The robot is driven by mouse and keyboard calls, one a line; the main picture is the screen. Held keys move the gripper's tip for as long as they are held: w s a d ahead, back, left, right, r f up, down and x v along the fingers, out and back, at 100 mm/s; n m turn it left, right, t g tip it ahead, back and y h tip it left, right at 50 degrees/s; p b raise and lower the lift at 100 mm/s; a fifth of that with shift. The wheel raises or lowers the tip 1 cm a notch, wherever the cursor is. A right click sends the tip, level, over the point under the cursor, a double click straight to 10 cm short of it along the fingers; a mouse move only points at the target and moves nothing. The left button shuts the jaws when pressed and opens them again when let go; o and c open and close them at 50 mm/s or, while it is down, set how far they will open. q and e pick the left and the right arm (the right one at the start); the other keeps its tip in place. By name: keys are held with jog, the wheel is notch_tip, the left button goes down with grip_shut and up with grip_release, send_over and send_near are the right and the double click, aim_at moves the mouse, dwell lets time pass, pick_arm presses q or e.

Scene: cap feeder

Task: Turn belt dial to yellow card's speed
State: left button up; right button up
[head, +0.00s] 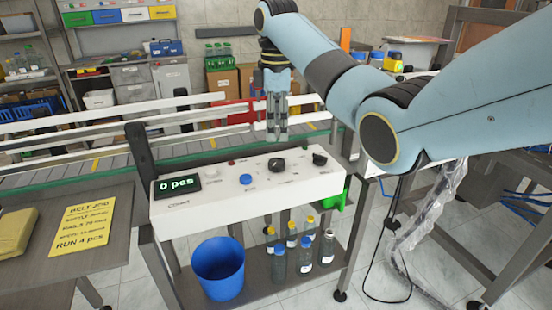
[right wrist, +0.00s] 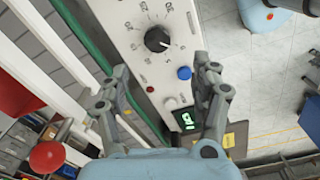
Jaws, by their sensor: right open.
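The white control box (head: 240,197) carries two black dials, a nearer one (head: 276,165) and one farther right (head: 320,158). In the right wrist view the larger dial (right wrist: 157,39) has a ring of marks around it; its white pointer line is too small to read surely. My left gripper is out of view.
The box also has a green display (head: 177,184) reading "0 pcs", a blue button (head: 246,179), a pale button (head: 212,173) and a small red light. The conveyor (head: 90,160) and its rails run behind. A blue bucket (head: 219,267) and several bottles stand on the shelf below.

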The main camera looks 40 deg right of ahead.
aim_at(276, 162)
jog(key=f, duration=0.9)
jog(key=shift+w+d+f, duration=0.1)
jog(key=shift+w+f, duration=0.15)
jog(key=shift+f, duration=0.1)
jog(key=c, duration=1.2)
jog(key=shift+o, duration=0.2)
jog(key=shift+p, duration=0.35)
